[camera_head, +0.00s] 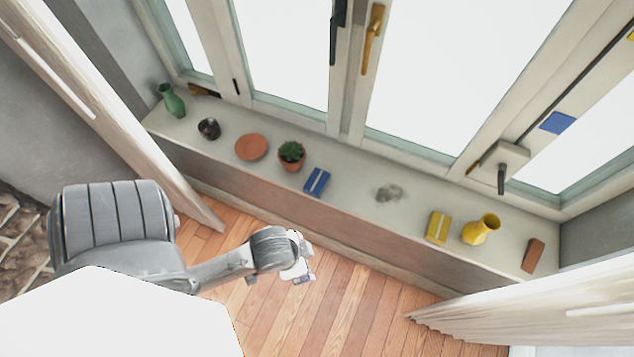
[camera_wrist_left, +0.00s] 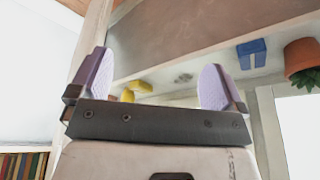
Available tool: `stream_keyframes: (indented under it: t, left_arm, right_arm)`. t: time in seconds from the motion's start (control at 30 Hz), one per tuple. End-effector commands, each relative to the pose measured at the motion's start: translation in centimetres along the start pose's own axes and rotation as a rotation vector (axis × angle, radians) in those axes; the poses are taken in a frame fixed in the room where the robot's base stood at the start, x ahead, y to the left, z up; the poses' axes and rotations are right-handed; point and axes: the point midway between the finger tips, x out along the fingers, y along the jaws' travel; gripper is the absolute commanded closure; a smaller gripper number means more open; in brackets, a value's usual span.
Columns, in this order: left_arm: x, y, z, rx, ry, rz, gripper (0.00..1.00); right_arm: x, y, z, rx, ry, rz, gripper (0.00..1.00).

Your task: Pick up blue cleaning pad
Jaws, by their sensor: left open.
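The blue cleaning pad (camera_head: 317,182) with a pale stripe lies on the window sill, right of a potted succulent, in the head view. It also shows at the upper right of the left wrist view (camera_wrist_left: 251,52). My left gripper (camera_head: 302,270) is below and in front of the sill, over the wooden floor, apart from the pad. Its two purple fingers are spread with nothing between them in the left wrist view (camera_wrist_left: 155,82). My right gripper is not in view.
The sill (camera_head: 350,195) also holds a green vase (camera_head: 172,100), dark bowl (camera_head: 209,128), terracotta saucer (camera_head: 251,147), potted succulent (camera_head: 291,156), yellow pad (camera_head: 438,227), yellow vase (camera_head: 481,229) and brown block (camera_head: 533,255). A dark smudge (camera_head: 389,193) lies right of the blue pad. Curtains flank the sill.

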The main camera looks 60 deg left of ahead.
Motion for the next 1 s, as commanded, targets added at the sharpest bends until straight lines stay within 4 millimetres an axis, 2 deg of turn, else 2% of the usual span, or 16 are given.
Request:
stream_keyframes:
  t: [0.17,0.27,0.33,0.43,0.5,0.6,0.7,0.8,0.9,1.0]
  left_arm:
    - [-2.7,-1.1,-4.4,0.014,0.085,-0.025,0.04]
    - [-5.4,-2.9,-8.6,0.031,0.167,-0.07,0.04]
    - [-7.1,-4.9,-11.6,0.037,0.214,-0.117,0.04]
    - [-8.2,-8.6,-15.3,0.034,0.23,-0.19,0.04]
    - [-8.4,-11.8,-17.8,0.019,0.214,-0.232,0.04]
    - [-7.6,-16.6,-20.1,-0.023,0.156,-0.265,0.04]
    - [-6.0,-21.2,-20.8,-0.113,0.07,-0.265,0.04]
    - [-3.1,-24.9,-19.1,-0.245,-0.042,-0.233,0.04]
    - [0.4,-26.8,-15.8,-0.39,-0.162,-0.183,0.04]
    - [3.0,-27.1,-13.1,-0.533,-0.254,-0.128,0.04]
  right_arm:
    - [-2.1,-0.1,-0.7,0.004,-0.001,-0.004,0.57]
    - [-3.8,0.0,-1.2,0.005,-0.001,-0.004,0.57]
    - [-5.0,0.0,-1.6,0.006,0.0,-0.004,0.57]
    - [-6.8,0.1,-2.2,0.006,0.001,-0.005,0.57]
    - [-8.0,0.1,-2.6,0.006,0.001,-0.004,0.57]
    - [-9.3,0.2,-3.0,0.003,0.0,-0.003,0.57]
    - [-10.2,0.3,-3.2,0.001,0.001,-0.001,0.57]
    - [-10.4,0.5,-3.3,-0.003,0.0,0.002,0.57]
    - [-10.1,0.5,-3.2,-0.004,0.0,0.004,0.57]
    - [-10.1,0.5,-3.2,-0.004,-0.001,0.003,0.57]
